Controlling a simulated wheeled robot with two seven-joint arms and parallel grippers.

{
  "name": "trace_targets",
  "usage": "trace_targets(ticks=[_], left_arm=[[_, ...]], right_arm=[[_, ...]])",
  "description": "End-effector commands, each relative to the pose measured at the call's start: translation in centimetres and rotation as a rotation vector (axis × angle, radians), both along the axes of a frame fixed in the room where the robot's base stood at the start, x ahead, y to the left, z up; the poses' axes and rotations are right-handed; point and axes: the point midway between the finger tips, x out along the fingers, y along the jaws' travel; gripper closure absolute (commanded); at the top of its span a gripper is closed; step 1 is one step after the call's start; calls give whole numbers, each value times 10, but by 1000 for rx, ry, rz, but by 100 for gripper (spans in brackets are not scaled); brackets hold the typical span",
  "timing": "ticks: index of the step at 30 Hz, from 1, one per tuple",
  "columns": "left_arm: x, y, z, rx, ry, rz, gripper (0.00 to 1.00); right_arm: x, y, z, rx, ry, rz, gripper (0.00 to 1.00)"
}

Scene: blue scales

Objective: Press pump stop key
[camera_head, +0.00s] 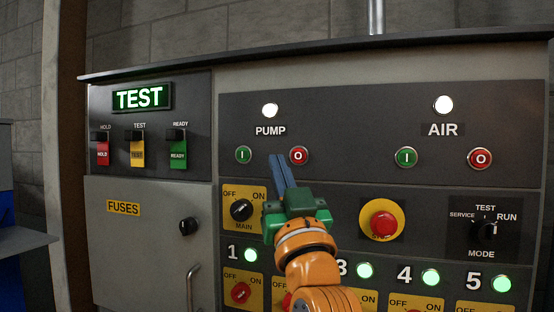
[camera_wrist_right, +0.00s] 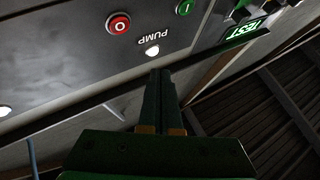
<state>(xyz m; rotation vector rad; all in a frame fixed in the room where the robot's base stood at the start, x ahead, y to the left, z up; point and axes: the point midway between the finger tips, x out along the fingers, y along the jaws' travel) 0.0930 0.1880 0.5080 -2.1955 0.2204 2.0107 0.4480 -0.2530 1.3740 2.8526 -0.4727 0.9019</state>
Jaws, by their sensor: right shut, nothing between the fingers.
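The red pump stop key (camera_head: 299,155), marked O, sits under the PUMP label on the dark control panel. The green pump start key (camera_head: 243,154), marked I, is to its left. My right gripper (camera_head: 277,160) is shut and empty, with its blue-grey fingertips between the two keys in the head view, nearer the red one. Whether the tips touch the panel cannot be told. The right wrist view shows the shut fingers (camera_wrist_right: 160,75), with the red stop key (camera_wrist_right: 118,23) and the white pump lamp (camera_wrist_right: 152,50) beyond them. My left gripper is not in view.
The AIR keys, green (camera_head: 405,157) and red (camera_head: 480,158), are to the right. A red emergency button (camera_head: 383,223) on a yellow plate is below right. The MAIN switch (camera_head: 241,210) is left of my wrist. Several numbered lamps and switches line the bottom.

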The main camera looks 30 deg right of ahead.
Motion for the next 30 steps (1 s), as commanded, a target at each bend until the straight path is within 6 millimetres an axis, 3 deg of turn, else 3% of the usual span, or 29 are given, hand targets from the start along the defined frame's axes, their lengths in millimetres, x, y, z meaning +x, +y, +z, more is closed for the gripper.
trace_targets(ticks=[10,21,30], left_arm=[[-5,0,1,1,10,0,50],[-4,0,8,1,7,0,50],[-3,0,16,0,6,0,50]], right_arm=[[6,-5,0,-2,4,-2,100],[40,-46,0,0,5,-1,100],[57,-66,-1,-1,4,0,100]])
